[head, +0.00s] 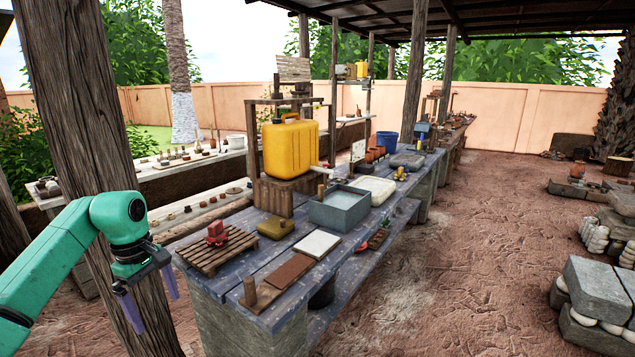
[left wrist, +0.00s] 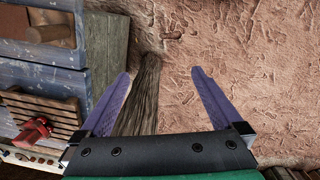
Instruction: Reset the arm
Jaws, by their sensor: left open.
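My left arm (head: 60,250) is green and comes in from the left in the head view. Its gripper (head: 152,305) hangs with purple fingers pointing down, in front of a wooden post and left of the workbench. The fingers are apart with nothing between them. In the left wrist view the gripper (left wrist: 162,85) also shows open, over a wooden post and the reddish dirt ground. My right gripper is in neither view.
The blue-grey workbench (head: 252,262) holds a wooden slatted rack (head: 216,252) with a red object (head: 217,232), a yellow jerrycan (head: 290,147) and a grey basin (head: 340,208). The wooden post (head: 75,110) stands close to my arm. Dirt ground (head: 450,270) is open at right.

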